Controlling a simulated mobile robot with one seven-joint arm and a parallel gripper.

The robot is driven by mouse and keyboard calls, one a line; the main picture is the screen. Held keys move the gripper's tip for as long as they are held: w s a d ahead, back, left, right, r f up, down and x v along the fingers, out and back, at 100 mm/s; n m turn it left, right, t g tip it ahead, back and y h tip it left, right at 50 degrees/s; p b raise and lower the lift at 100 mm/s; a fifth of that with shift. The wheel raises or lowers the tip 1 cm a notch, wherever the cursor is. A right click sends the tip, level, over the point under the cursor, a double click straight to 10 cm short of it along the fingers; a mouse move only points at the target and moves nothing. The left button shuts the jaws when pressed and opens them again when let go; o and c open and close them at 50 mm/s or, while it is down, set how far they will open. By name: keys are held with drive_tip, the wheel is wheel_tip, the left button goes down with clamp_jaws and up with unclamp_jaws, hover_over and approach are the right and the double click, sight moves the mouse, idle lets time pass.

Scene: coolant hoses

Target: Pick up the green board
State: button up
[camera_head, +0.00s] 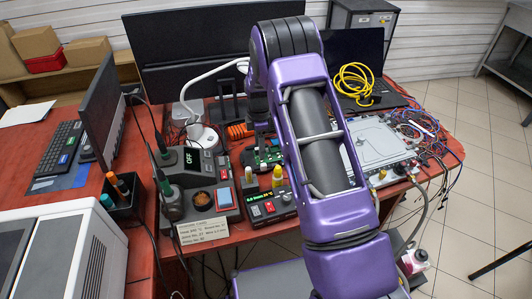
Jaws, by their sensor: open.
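The green board (268,155) lies on the red-topped bench, just left of my purple forearm. It is a small circuit board with dark and light parts on it, and its right side is partly hidden by my arm. My gripper (262,122) hangs down from the far end of my arm, above and behind the board in the picture. It is open and appears empty and apart from the board. Its fingers are small, dark and partly hidden by my arm.
A soldering station (208,190) and a red-fronted device (270,206) stand in front of the board, with small bottles (277,176) close to it. A grey panel (375,143) and tangled cables (422,128) are right. Monitors (205,55) stand behind.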

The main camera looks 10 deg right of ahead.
clamp_jaws()
drive_tip(key=shift+r, duration=0.1)
idle(0.4)
wheel_tip(320, 180, up, 10)
idle(0.4)
